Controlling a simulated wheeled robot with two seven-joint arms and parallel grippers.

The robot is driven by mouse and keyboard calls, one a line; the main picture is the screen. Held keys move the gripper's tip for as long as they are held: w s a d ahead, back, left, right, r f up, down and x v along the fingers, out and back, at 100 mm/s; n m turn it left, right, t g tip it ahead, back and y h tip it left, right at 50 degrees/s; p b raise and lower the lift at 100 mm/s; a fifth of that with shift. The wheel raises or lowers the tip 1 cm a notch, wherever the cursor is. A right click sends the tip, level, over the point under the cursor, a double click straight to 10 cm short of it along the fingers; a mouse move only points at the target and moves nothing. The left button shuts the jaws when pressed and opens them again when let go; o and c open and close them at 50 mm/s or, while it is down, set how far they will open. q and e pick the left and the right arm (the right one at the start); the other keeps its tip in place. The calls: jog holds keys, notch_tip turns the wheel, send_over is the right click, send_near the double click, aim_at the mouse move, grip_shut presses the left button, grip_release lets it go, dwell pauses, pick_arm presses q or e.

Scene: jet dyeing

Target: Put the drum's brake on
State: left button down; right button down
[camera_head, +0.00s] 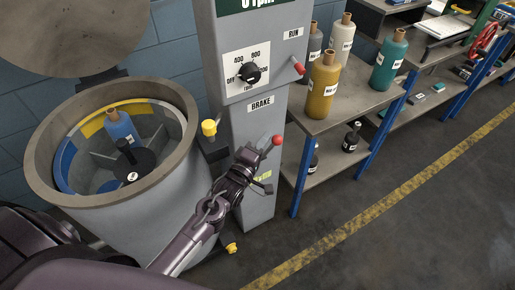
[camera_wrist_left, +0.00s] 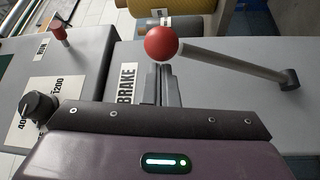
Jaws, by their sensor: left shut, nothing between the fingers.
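The grey control column (camera_head: 255,190) carries a BRAKE label (camera_head: 262,102). The brake lever's red ball knob (camera_head: 277,140) stands out from the column below that label. In the left wrist view the red knob (camera_wrist_left: 162,43) sits on a thin grey rod (camera_wrist_left: 235,63) that runs to a pivot at the right. My left gripper (camera_head: 263,143) is shut and empty, its fingertips right by the knob. In the wrist view its fingertips (camera_wrist_left: 163,68) overlap the knob's lower edge; I cannot tell whether they touch. The open drum (camera_head: 170,205) stands left of the column. My right gripper is not in view.
Above the brake are a speed dial (camera_head: 250,74) and a red-tipped RUN lever (camera_head: 298,68). A blue bobbin (camera_head: 121,128) stands inside the drum. A shelf (camera_head: 340,110) with several bobbins is at the right. The floor in front is clear, with a yellow line (camera_head: 385,207).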

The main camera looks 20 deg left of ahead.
pick_arm(q)
jog(key=shift+w, duration=0.3)
jog(key=shift+d, duration=0.1)
